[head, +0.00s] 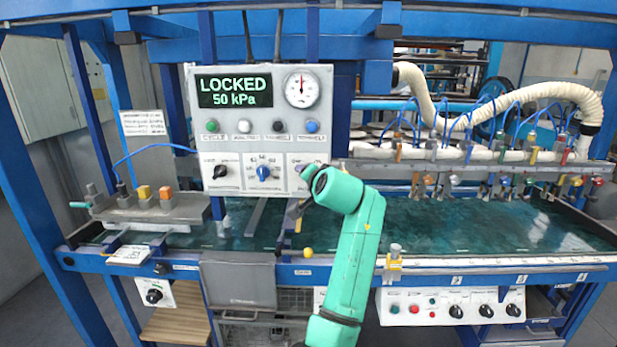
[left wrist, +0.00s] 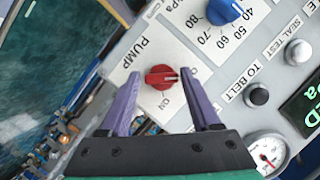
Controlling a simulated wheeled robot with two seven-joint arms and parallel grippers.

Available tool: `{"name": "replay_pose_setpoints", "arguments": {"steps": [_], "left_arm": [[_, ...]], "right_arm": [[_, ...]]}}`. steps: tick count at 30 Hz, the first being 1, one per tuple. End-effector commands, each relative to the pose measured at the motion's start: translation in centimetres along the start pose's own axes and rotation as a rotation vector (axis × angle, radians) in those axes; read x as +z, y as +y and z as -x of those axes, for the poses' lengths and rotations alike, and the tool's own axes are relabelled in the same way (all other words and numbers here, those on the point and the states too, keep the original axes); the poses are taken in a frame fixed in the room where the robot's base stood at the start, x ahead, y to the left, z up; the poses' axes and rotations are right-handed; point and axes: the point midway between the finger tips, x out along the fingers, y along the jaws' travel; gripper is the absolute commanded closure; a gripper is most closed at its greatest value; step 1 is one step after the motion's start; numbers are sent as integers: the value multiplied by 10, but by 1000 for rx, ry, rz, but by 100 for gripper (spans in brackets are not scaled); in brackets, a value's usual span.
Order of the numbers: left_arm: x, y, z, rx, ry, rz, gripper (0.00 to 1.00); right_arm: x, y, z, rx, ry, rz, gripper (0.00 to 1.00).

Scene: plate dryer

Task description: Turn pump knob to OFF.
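The red pump knob (left wrist: 160,77) sits on the grey-white panel, between my left gripper's fingers in the left wrist view. Its bar lies roughly level in that picture, with a white mark toward the right. An "ON" label is below it; another label to its right is too small to read. My left gripper (left wrist: 163,103) has two purple fingers spread apart, one on each side of the knob, with gaps showing. In the head view my left gripper (head: 304,174) is at the panel's lower right and hides the pump knob. My right gripper is out of view.
The control panel (head: 262,80) shows "LOCKED 50 kPa" beside a round gauge (head: 302,89). A blue dial (head: 263,173) and a black knob (head: 220,171) are left of the pump knob. A button row runs above. The blue frame and green work surface (head: 440,225) surround it.

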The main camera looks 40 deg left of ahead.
Motion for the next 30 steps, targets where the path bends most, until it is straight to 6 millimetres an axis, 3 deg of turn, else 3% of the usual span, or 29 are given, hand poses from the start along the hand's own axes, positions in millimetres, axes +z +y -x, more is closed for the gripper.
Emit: {"name": "replay_pose_setpoints", "arguments": {"steps": [10,14,24,30], "left_arm": [[-1,-1,1,-3,3,-1,18],[-1,0,13,-5,7,0,18],[1,3,108,-1,7,1,18],[0,1,142,-1,4,0,18]], "right_arm": [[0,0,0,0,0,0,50],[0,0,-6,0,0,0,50],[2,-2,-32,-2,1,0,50],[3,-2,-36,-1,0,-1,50]]}}
